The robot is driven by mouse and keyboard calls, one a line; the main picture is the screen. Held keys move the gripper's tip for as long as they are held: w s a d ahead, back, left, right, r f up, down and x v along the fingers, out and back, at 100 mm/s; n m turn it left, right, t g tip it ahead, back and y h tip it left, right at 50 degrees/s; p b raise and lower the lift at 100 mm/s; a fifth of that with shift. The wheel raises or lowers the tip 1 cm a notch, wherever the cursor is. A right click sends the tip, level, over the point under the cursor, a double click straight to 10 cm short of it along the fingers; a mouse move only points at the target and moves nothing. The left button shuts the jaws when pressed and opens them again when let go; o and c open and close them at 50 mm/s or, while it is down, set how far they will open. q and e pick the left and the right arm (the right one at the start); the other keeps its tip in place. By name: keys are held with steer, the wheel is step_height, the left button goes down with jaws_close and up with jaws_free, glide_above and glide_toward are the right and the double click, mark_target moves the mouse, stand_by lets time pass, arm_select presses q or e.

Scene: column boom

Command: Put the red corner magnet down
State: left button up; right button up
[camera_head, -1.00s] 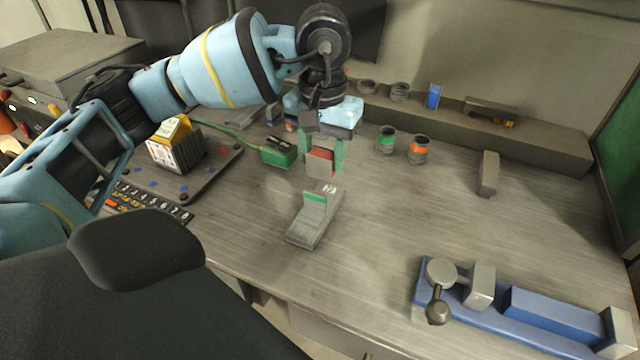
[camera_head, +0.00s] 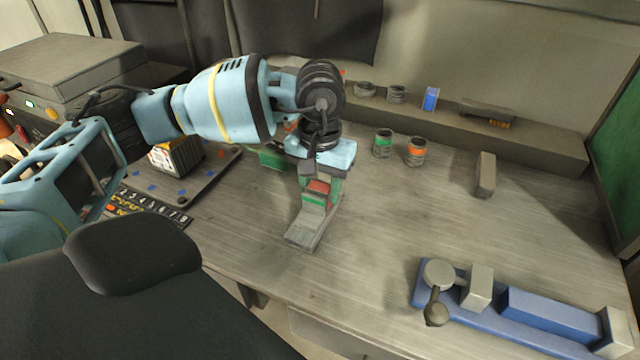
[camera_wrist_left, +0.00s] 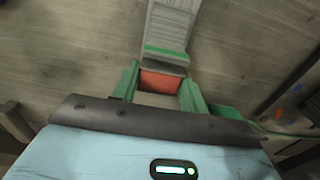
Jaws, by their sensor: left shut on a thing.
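My left gripper (camera_head: 319,188) is shut on the red corner magnet (camera_head: 318,187), with green fingers on both sides of it. The magnet also shows between the fingers in the left wrist view (camera_wrist_left: 160,82). It is right by the upright of a grey angle block (camera_head: 303,237) with a green stripe, which lies on the workbench. In the wrist view the block (camera_wrist_left: 170,25) extends beyond the fingertips. I cannot tell whether the magnet touches the block or the bench. My right gripper is not in view.
A green box (camera_head: 272,158) is left of the gripper. Two small cans, green-banded (camera_head: 383,143) and orange-banded (camera_head: 416,152), stand to the right. A blue vise (camera_head: 540,318) lies at the front right. The bench between them is clear.

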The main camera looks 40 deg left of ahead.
mark_target(320, 185)
arm_select(q)
steer(key=shift+f, duration=0.2)
steer(key=o, duration=1.2)
steer(key=shift+r, duration=0.5)
step_height(320, 185, up, 11)
steer(key=shift+r, duration=0.2)
